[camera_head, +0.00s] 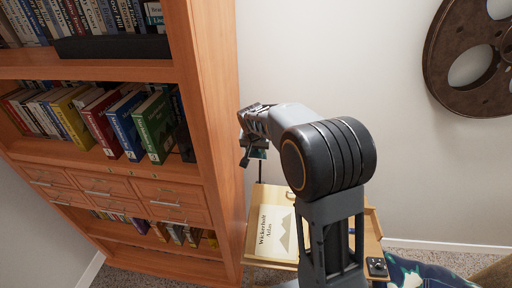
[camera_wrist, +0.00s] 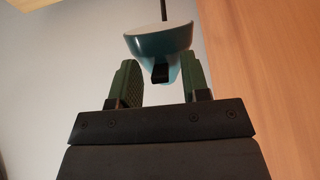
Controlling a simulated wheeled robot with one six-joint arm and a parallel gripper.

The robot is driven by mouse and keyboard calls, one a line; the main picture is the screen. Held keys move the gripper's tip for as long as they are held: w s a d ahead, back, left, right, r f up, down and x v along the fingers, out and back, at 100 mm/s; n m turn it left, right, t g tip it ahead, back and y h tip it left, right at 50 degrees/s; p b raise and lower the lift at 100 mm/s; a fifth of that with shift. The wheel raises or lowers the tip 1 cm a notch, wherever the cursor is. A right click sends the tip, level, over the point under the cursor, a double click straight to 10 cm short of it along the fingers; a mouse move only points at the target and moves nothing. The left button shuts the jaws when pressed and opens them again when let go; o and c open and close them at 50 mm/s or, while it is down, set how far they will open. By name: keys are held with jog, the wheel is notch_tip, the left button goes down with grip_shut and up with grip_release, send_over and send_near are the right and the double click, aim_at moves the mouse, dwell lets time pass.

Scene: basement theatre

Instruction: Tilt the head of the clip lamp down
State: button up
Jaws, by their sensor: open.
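The clip lamp's teal head (camera_wrist: 185,38) shows in the wrist view, with a pale rounded face and a small dark tab (camera_wrist: 160,73) on its near edge. My gripper (camera_wrist: 159,78) is open, its two green-padded fingers apart on either side of the tab. I cannot tell whether either finger touches the lamp. A thin dark stem (camera_wrist: 163,10) meets the head at the top of that view. In the head view my gripper (camera_head: 246,154) is beside the bookcase, and a bit of the teal lamp head (camera_head: 260,153) shows behind it. My arm hides part of the lamp.
A wooden bookcase (camera_head: 205,110) with books and drawers stands close on the left. Below my arm, a small wooden table (camera_head: 372,240) holds a Wickerhalt Atlas (camera_head: 275,235) and a small dark device (camera_head: 377,266). A film reel (camera_head: 440,70) hangs on the right wall.

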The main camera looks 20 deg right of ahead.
jog(key=shift+c, duration=0.2)
grip_shut()
jog(key=shift+f, duration=0.1)
